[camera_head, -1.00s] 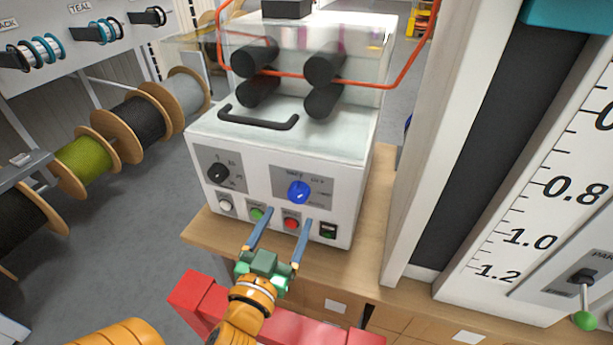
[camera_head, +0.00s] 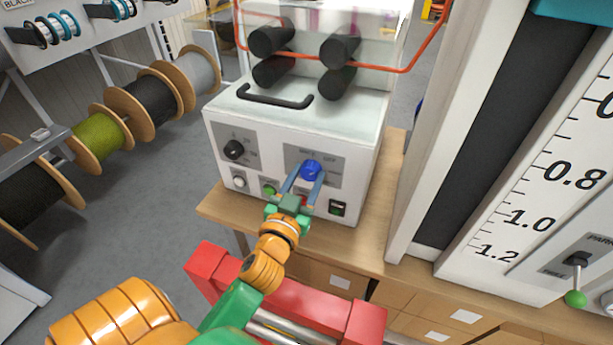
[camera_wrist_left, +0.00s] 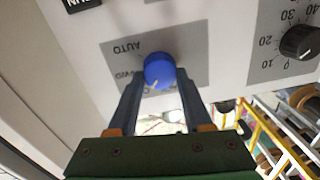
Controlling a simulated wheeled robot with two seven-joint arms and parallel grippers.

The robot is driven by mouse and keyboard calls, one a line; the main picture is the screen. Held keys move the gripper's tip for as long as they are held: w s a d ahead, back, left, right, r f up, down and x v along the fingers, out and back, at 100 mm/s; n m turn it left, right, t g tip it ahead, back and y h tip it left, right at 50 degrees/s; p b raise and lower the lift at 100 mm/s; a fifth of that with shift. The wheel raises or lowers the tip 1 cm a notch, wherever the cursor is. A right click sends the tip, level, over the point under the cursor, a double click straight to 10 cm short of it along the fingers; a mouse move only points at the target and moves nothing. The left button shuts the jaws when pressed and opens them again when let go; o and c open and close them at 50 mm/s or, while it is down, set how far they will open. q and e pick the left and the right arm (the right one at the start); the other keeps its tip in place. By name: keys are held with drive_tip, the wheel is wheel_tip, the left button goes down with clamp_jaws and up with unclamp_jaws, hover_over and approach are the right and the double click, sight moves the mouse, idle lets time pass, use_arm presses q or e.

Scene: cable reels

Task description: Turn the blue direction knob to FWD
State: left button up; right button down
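The blue direction knob (camera_head: 311,170) sits on a grey label plate on the front of the white machine (camera_head: 361,190). My left gripper (camera_head: 305,176) is at the panel, its two fingers apart just below and around the lower part of the knob. In the left wrist view the blue knob (camera_wrist_left: 159,70) lies between and just beyond the fingertips of the left gripper (camera_wrist_left: 157,82), with a gap visible on each side. A pale mark shows on the knob's edge. The label reads AUTO, with a partly hidden word by the left finger. My right gripper is not seen.
A black knob (camera_head: 233,150) is left on the same panel. White (camera_head: 239,182) and green (camera_head: 269,190) buttons and a dark switch (camera_head: 337,208) sit below; the red button is mostly hidden by my gripper. A white column (camera_head: 420,150) stands right.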

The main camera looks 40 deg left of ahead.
use_arm(q)
clamp_jaws()
drive_tip(key=shift+m, duration=0.3)
drive_tip(key=m+p, duration=0.1)
drive_tip(key=m, duration=0.7)
drive_tip(key=shift+d+p, duration=0.1)
drive_tip(key=shift+p, duration=0.2)
